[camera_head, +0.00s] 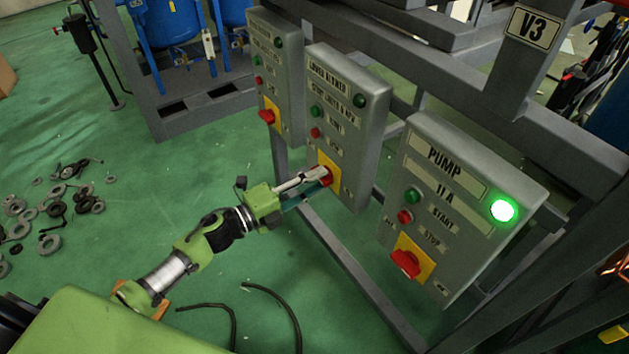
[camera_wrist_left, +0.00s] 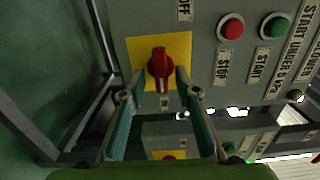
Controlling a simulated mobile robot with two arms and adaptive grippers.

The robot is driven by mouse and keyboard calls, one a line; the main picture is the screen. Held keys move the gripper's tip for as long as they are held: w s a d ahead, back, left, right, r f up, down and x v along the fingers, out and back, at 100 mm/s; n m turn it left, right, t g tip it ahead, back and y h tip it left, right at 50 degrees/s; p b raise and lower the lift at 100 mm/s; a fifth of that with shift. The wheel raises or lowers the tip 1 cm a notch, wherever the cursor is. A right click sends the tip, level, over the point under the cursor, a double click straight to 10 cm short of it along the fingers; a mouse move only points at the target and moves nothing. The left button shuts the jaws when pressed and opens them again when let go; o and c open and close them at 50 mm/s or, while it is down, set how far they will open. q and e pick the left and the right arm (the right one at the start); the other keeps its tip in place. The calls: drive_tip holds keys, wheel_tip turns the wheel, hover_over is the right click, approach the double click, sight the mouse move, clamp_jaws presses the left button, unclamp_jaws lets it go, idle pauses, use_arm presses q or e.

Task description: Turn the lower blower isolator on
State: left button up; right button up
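The lower blower box (camera_head: 348,110) is the middle grey panel, with a dark lamp at its top right. Its isolator is a red knob (camera_wrist_left: 160,68) on a yellow plate (camera_wrist_left: 137,48); in the head view the knob (camera_head: 326,177) is partly covered by my fingers. The OFF label (camera_wrist_left: 183,9) shows beside the plate in the wrist view. My left gripper (camera_head: 316,181) is at the knob. Its fingers (camera_wrist_left: 156,88) are spread, one on each side of the knob, with a visible gap at the left finger. My right gripper is not in view.
The Pump 11A box (camera_head: 460,200) stands close on the right, its green lamp lit. Another grey box (camera_head: 275,70) stands on the left. A grey frame (camera_head: 345,270) runs below the boxes. Black cables (camera_head: 285,305) and several grey rings (camera_head: 60,205) lie on the green floor.

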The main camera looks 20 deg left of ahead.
use_arm(q)
drive_tip(key=v, duration=1.2)
idle(0.5)
